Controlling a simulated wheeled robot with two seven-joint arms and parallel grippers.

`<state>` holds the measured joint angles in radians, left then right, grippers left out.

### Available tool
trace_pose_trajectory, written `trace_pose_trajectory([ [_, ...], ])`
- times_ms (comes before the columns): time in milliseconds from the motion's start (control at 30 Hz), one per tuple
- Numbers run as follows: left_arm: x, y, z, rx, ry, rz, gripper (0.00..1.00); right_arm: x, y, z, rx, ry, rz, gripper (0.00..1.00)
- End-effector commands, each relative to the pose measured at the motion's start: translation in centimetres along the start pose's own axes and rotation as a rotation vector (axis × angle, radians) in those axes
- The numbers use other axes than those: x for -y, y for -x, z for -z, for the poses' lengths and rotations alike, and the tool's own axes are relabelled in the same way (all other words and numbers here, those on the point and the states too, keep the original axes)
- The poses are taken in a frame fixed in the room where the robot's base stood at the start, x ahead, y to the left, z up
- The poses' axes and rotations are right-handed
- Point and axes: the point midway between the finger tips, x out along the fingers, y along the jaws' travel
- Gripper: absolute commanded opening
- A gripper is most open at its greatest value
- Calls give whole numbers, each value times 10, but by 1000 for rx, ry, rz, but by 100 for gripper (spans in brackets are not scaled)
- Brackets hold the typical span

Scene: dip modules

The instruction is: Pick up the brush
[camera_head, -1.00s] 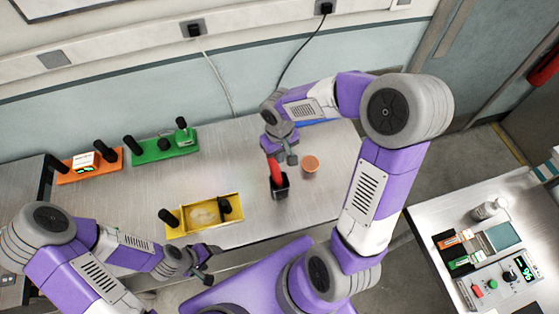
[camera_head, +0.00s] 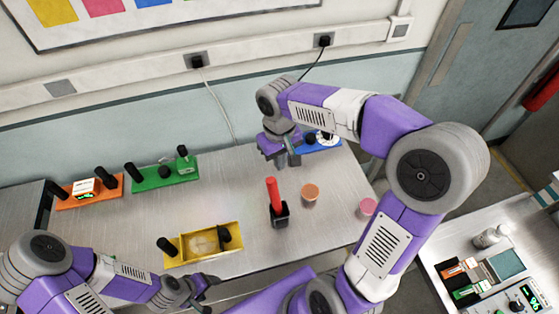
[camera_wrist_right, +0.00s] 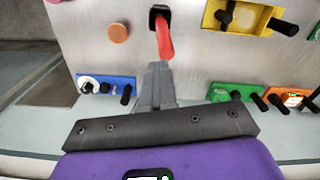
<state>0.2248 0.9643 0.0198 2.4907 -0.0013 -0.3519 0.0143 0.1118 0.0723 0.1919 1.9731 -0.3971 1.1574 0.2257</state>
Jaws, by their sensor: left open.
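The red-handled item (camera_head: 272,194), which looks like the brush, stands upright in a small black holder (camera_head: 279,215) on the metal table. The handle also shows in the right wrist view (camera_wrist_right: 164,38), with the holder (camera_wrist_right: 158,13) at the top edge. My right gripper (camera_head: 284,159) is above the table behind the red handle, apart from it. In the wrist view its fingers (camera_wrist_right: 158,68) overlap, so their gap is hidden. Nothing shows held in it. My left gripper (camera_head: 209,284) is open and empty near the table's front edge.
An orange round piece (camera_head: 310,193) and a pink one (camera_head: 367,208) stand right of the holder. A yellow tray module (camera_head: 210,258) lies to the left. Green (camera_head: 150,181), orange (camera_head: 113,189) and blue (camera_head: 323,147) modules line the back. A side table (camera_head: 432,262) is at right.

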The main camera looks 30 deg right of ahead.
Motion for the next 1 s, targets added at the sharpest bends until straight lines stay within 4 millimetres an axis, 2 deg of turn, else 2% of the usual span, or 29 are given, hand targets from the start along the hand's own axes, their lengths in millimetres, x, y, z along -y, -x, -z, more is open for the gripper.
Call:
trace_pose_trajectory([
  [67,0,0,0,0,0,0,67,0,0,0,0,0,0,0],
  [600,0,0,0,0,0,0,67,0,0,0,0,0,-1,80],
  [867,0,0,0,0,0,0,67,0,0,0,0,0,-1,80],
  [1000,0,0,0,0,0,0,67,0,12,1,-4,-1,-1,80],
])
